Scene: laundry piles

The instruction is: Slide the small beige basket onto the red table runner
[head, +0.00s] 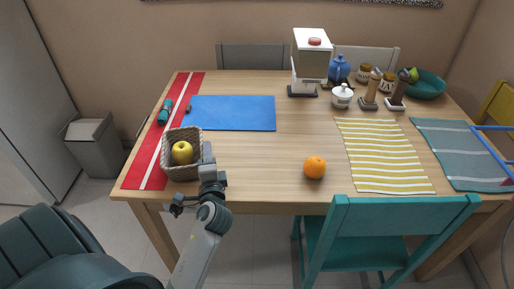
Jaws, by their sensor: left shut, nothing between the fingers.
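The small beige basket (183,136) stands upright near the table's front left, with a yellow apple (182,152) inside. The red table runner (139,166), with a white stripe, runs along the table's left side. The basket's left part overlaps the runner's right edge, and its right part is over bare wood. My left gripper (207,150) is shut and empty at the basket's right side, very close to it; I cannot tell whether they touch. My right gripper is not in view.
A blue mat (235,113) lies behind the basket. A teal bottle (165,111) is farther back on the runner. An orange (315,167) and a yellow striped mat (381,155) are to the right. A teal chair (385,235) is at the front. Bare wood lies right of my gripper.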

